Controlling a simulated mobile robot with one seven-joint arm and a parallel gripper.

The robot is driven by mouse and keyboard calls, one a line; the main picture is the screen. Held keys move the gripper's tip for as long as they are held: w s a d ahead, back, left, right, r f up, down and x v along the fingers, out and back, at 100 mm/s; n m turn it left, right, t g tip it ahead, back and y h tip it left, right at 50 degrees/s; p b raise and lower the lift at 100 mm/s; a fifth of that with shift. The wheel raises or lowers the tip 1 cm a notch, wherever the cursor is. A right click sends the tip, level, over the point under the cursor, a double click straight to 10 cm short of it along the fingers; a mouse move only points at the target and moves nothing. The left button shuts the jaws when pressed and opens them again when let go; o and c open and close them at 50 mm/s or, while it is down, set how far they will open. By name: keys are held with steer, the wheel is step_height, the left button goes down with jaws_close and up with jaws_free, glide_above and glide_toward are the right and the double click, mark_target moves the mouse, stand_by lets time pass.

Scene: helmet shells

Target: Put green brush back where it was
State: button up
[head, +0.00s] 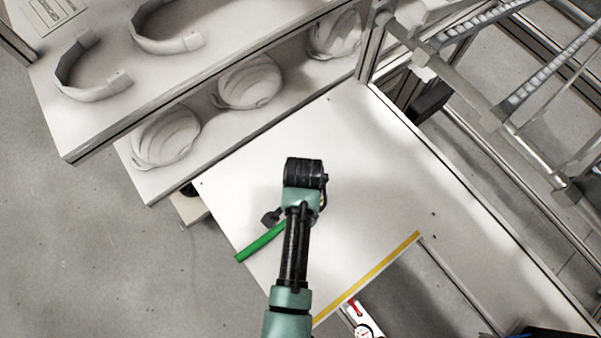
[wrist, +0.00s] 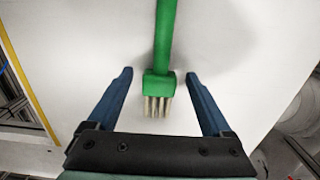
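The green brush (head: 261,243) lies on the white table (head: 350,150), left of my arm in the head view. Its handle end reaches toward the table's left edge, and its other end is hidden under my wrist. In the wrist view the brush head (wrist: 159,86) with pale bristles sits between the two blue fingers of my gripper (wrist: 158,76). The fingers are spread, with a gap on each side of the brush. The gripper itself is mostly hidden by my arm in the head view.
Several white helmet shells (head: 248,82) stand on a shelf behind the table. Curved pieces (head: 92,75) lie on the upper shelf. A yellow strip (head: 368,276) marks the table's near edge, with a gauge (head: 363,330) below it. A metal frame stands at right. The table's right part is clear.

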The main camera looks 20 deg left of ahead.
step_height(320, 180, up, 12)
steer(key=w+r+n+t, duration=0.2)
steer(key=w+r+t, duration=0.6)
steer(key=w+r, duration=0.7)
steer(key=w+d+r+n+t+y, duration=0.1)
steer(key=w+r+t, duration=0.2)
steer(key=r, duration=0.5)
steer(key=w+d+r+n+t, duration=0.1)
steer(key=w+r+t, duration=0.15)
steer(key=r, duration=0.55)
step_height(320, 180, up, 17)
steer(key=s+d+n+t, duration=0.2)
steer(key=s+t, duration=0.1)
steer(key=t, duration=0.4)
steer(key=s+d+r+t, duration=0.1)
steer(key=s+r+t, duration=0.2)
steer(key=r, duration=0.6)
steer(key=s+r+n+t+h, duration=0.1)
steer(key=s+r+t, duration=0.3)
steer(key=s+r, duration=0.4)
steer(key=shift+s+d+r+n, duration=0.3)
steer(key=shift+d+r, duration=0.05)
